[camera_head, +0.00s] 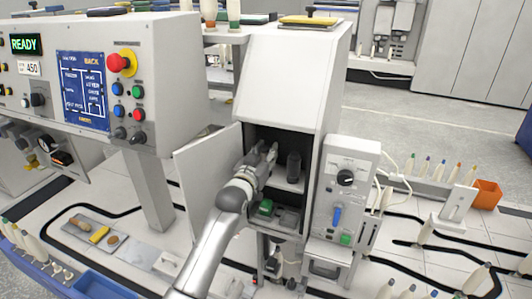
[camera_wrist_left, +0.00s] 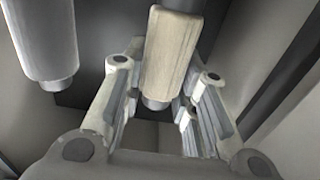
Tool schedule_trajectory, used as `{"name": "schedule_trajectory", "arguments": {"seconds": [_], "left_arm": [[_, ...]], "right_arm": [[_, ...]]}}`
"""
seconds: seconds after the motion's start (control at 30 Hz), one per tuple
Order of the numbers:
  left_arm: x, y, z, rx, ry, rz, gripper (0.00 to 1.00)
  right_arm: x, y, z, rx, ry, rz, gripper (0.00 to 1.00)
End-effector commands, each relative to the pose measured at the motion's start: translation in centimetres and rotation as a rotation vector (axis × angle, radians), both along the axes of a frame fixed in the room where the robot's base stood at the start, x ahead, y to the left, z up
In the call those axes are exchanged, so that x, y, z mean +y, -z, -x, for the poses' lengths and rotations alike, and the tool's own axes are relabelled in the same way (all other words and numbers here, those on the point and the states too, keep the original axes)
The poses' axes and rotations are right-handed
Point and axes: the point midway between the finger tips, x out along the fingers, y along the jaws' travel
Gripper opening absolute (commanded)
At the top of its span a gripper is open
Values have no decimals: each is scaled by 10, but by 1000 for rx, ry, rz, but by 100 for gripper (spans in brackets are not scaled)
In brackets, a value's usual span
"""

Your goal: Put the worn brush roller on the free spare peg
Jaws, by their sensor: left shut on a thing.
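My left gripper (camera_head: 266,158) reaches into the open cabinet (camera_head: 288,95). In the left wrist view its fingers (camera_wrist_left: 166,75) are shut on a pale, streaky beige roller, the worn brush roller (camera_wrist_left: 172,45), which has a narrow grey end. In the head view this roller is mostly hidden by the gripper. A second, smoother grey-white roller (camera_wrist_left: 48,40) stands apart from the gripper at the left of the wrist view. A dark roller shape (camera_head: 293,166) shows right of the gripper in the head view. I cannot make out a free spare peg. My right gripper is not in view.
The cabinet's open door (camera_head: 207,178) stands left of my arm. A control box (camera_head: 344,190) adjoins the cabinet's right side. A green-topped part (camera_head: 265,208) sits low inside the cabinet. A panel with buttons (camera_head: 100,85) is at the left, an orange bin (camera_head: 487,194) at the right.

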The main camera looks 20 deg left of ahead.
Motion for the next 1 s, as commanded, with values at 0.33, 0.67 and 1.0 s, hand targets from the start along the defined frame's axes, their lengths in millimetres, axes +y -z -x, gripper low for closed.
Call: {"name": "schedule_trajectory", "arguments": {"seconds": [0.33, 0.67, 1.0], "left_arm": [[0, 0, 0, -1, 0, 0, 52], [0, -4, 0, -1, 0, 0, 52], [0, -63, 0, -6, 0, 0, 52]], "right_arm": [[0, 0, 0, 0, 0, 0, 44], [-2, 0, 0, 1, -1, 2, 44], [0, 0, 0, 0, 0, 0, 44]]}}
